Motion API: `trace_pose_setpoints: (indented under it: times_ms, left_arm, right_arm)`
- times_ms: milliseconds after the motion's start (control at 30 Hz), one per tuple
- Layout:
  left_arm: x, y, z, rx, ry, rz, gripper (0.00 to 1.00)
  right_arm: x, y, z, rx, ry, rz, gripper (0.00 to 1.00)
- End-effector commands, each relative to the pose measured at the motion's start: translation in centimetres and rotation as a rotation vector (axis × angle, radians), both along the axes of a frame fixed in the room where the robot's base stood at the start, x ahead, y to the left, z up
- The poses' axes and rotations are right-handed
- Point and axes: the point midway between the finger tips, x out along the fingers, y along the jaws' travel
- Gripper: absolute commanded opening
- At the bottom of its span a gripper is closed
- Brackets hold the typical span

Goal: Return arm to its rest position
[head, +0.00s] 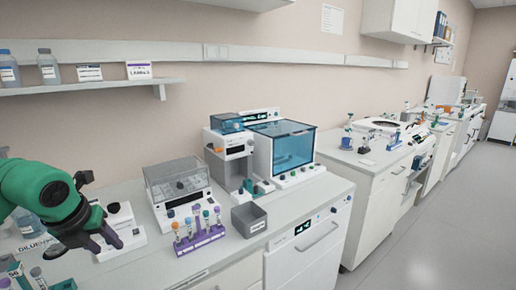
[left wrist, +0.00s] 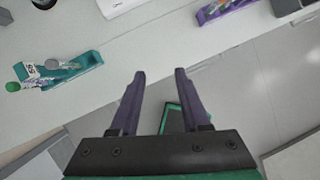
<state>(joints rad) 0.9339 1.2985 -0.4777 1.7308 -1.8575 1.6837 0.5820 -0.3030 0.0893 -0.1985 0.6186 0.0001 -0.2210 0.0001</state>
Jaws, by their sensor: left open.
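My left arm (head: 45,195), green with a dark wrist, comes in from the left in the head view. Its gripper (head: 104,243) hangs above the left part of the counter. In the left wrist view the two purple-grey fingers of the gripper (left wrist: 160,73) are apart, with nothing between them. The fingers reach over the front edge of the counter in that view. My right gripper is not in view.
A purple rack (head: 203,241) with several capped tubes stands right of my gripper. A teal rack (left wrist: 75,72) with tubes lies near the counter edge. A grey bin (head: 249,220) and lab machines stand farther right. A shelf (head: 90,88) with bottles hangs above.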

Motion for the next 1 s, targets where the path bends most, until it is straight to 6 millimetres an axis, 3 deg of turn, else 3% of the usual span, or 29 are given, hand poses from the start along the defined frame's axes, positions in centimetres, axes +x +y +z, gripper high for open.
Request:
trace_pose_setpoints:
  times_ms: [267,467,567,633,700,767,800,867,900,967,1000]
  left_arm:
    - [1.8,-7.0,-1.3,-0.162,-0.087,-0.187,0.46]
    - [2.4,-15.7,-1.1,-0.410,-0.205,-0.365,0.46]
    - [1.9,-21.5,0.4,-0.635,-0.300,-0.450,0.46]
    - [1.1,-26.1,3.0,-0.887,-0.400,-0.478,0.46]
    - [0.6,-28.7,7.1,-1.208,-0.529,-0.411,0.46]
    - [1.2,-28.1,10.4,-1.472,-0.636,-0.251,0.46]
    - [2.0,-26.4,11.6,-1.623,-0.698,-0.095,0.46]
    - [3.6,-22.4,11.5,-1.801,-0.769,0.205,0.46]
    - [4.6,-19.4,9.9,-1.881,-0.796,0.442,0.46]
    - [5.3,-15.2,6.0,-1.925,-0.801,0.794,0.46]
    - [5.3,-13.1,2.8,-1.918,-0.785,1.007,0.46]
  right_arm:
    - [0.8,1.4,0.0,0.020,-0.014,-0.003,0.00]
    - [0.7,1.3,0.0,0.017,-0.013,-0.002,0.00]
    - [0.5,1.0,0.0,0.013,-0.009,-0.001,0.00]
    - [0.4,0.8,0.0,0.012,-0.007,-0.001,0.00]
    - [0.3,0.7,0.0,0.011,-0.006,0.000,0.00]
    - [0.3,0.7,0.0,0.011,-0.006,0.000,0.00]
    - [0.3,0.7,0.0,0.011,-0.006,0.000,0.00]
    - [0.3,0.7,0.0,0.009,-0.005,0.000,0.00]
    - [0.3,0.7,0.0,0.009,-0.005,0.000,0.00]
    - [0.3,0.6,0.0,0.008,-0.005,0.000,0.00]
    - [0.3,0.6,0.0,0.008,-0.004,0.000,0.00]
